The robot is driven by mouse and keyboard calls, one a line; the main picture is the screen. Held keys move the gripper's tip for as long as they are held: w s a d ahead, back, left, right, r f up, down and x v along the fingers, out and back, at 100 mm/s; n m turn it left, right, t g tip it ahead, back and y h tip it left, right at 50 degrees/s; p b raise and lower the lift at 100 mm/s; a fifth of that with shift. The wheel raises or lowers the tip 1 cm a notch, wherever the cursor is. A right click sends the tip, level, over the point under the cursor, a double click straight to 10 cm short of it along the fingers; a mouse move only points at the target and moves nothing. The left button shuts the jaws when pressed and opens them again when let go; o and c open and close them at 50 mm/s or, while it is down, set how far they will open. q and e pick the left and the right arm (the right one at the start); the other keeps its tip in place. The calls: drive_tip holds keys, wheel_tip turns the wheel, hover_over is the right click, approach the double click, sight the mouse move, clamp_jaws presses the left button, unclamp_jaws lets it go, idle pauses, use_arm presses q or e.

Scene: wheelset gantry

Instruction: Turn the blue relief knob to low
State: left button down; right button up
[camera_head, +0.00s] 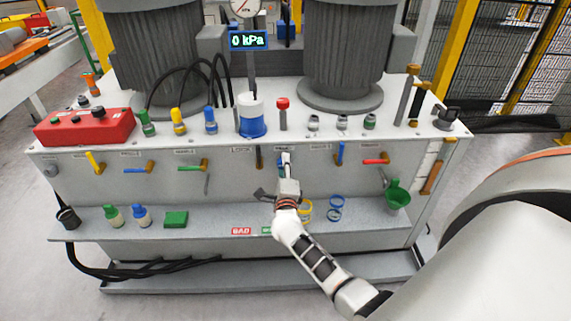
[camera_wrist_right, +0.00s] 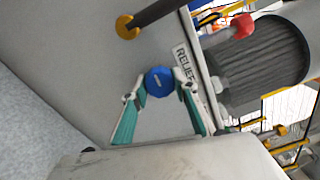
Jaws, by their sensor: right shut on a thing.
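The blue relief knob (camera_wrist_right: 160,81) sits on the grey front panel below a label that reads RELIEF (camera_wrist_right: 183,65). My right gripper (camera_wrist_right: 161,88) is shut on the knob, with one finger on each side of its rim. In the head view my right gripper (camera_head: 286,163) reaches up to the panel front and covers most of the knob and part of its label. A small mark shows on the knob's face, but I cannot tell which setting it points to. My left gripper is not in view.
A dark lever with a yellow hub (camera_wrist_right: 127,27) is close beside the knob; it also shows in the head view (camera_head: 259,157). A blue-handled lever (camera_head: 340,153) stands to the right. A gauge display (camera_head: 249,41) reads 0 kPa. A shelf (camera_head: 207,231) runs below the panel.

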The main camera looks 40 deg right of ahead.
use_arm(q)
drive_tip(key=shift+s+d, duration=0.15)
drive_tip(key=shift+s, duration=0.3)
use_arm(e)
drive_tip(key=shift+n, duration=0.5)
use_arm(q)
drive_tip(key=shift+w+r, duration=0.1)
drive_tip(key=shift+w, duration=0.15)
use_arm(e)
drive_tip(key=o, duration=1.1)
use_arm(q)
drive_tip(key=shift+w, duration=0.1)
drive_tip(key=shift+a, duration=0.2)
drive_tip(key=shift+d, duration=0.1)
use_arm(e)
drive_tip(key=v, duration=1.2)
